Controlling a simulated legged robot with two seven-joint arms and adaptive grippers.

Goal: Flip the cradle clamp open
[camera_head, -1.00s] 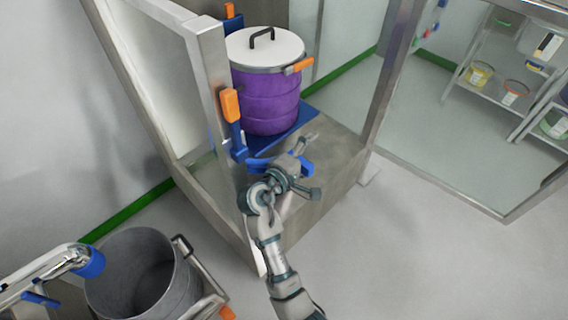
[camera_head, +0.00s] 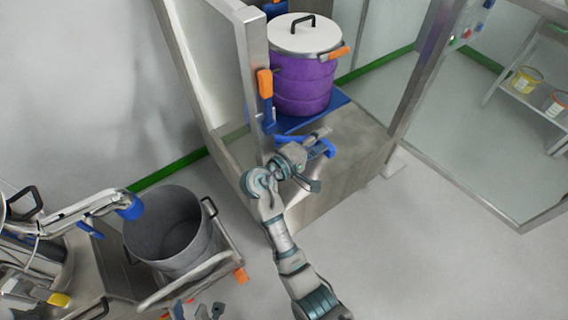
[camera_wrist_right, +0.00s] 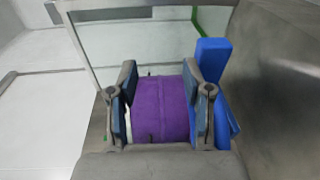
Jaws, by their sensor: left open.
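The cradle clamp shows as an orange-tipped handle (camera_head: 265,84) standing upright on a blue lever, beside the steel post. A blue bar (camera_head: 318,148) extends at its lower end, partly behind my right gripper. The purple drum (camera_head: 300,86) with a white lid sits on the blue cradle base (camera_head: 335,103). My right gripper (camera_head: 318,136) is in front of the drum, below the clamp handle. In the wrist view its fingers (camera_wrist_right: 162,100) are apart with nothing between them; a blue part (camera_wrist_right: 213,90) stands beside the right finger. My left gripper (camera_head: 197,311) is low at the bottom edge, partly cut off, open.
A steel frame post (camera_head: 254,80) rises just left of the clamp. A grey open bin (camera_head: 170,230) on a wheeled frame stands at lower left, beside steel equipment with a blue-ended pipe (camera_head: 130,207). Shelves (camera_head: 530,98) stand at the right. The floor at lower right is clear.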

